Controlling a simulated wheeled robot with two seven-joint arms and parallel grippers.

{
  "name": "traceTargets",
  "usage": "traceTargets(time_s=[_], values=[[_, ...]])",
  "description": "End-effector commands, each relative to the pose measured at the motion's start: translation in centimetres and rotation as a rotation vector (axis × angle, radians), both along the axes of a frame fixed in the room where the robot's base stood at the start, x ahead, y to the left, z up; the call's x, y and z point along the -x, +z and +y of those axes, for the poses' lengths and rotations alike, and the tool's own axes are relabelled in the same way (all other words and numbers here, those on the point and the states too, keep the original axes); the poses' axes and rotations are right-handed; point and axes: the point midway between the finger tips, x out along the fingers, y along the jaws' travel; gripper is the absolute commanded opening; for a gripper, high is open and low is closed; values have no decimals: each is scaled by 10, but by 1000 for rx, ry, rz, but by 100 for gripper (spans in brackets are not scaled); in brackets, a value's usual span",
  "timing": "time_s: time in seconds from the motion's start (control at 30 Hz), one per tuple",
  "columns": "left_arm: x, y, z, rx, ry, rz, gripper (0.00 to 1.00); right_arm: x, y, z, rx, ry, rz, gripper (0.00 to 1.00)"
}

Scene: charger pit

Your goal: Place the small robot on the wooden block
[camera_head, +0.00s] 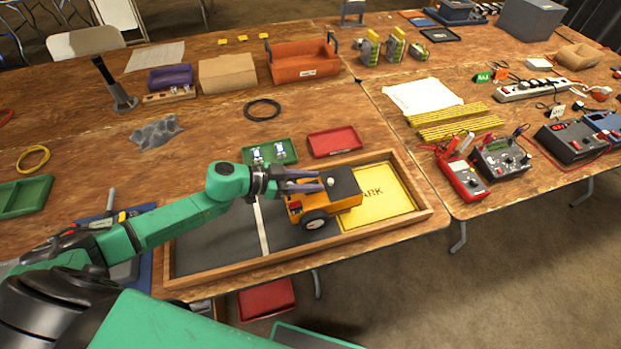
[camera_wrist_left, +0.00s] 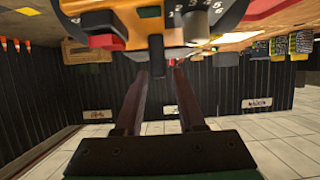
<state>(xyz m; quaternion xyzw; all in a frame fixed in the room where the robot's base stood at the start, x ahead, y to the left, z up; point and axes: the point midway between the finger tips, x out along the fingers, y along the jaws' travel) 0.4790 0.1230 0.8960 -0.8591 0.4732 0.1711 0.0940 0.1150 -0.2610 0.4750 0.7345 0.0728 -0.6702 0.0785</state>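The small robot (camera_head: 345,204) is an orange wheeled vehicle with a dark top plate and a pale knob. It stands in the wood-framed tray (camera_head: 428,214), by the edge of the yellow parking pad (camera_head: 392,205). My left gripper (camera_head: 318,181) reaches it from the left, fingers parted beside the knob. In the left wrist view the orange body (camera_wrist_left: 130,22) fills the top, and the fingers (camera_wrist_left: 159,72) stand apart around a dark post. I cannot see clear contact. My right gripper is out of view.
Green (camera_head: 270,151) and red (camera_head: 334,141) small trays lie just behind the framed tray. An orange bin (camera_head: 303,62) and a black cable ring (camera_head: 262,109) are farther back. Meters and a power strip (camera_head: 532,89) crowd the right table. Bare tabletop lies left of centre.

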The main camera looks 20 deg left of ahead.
Motion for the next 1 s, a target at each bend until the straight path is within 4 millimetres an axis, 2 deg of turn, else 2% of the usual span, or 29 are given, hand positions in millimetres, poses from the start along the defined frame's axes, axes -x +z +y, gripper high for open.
traceTargets(time_s=[0.4, 0.57, 0.77, 1.0], values=[[1, 6, 1, 0, 0, -1, 50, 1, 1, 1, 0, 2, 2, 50], [16, 12, 24, -5, -1, 4, 50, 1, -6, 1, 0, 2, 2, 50], [38, 29, 57, -4, -2, 7, 50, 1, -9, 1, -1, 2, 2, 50], [54, 49, 84, 0, 0, 5, 50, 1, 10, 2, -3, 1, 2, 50]])
